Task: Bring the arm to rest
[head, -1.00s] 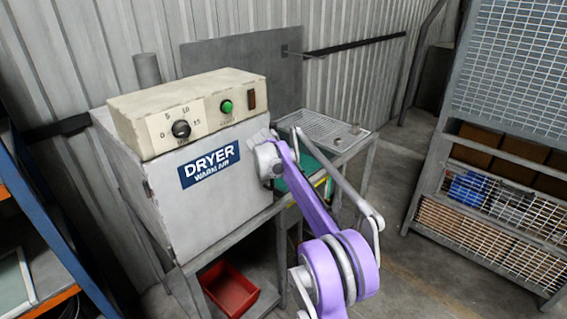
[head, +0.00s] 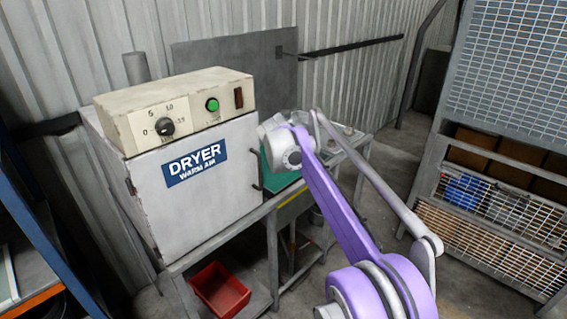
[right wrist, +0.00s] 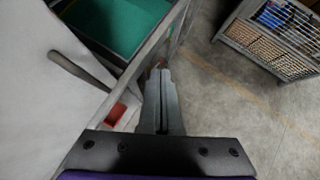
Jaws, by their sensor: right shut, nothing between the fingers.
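My right arm (head: 333,200), purple and grey, reaches up from the bottom right in the head view, in front of the bench beside the dryer. Its gripper is hidden there behind the arm's own joint. In the right wrist view my right gripper (right wrist: 162,85) is shut, with its grey fingers together and nothing between them. It points down past the bench edge, over the floor. My left gripper is in neither view.
The white dryer (head: 215,190) stands on a grey bench with a dark handle (right wrist: 80,70) at its front. A green-lined tray (right wrist: 110,25) is close to the gripper. A red bin (head: 222,290) sits below. A mesh cage (head: 500,190) stands right. Floor between is clear.

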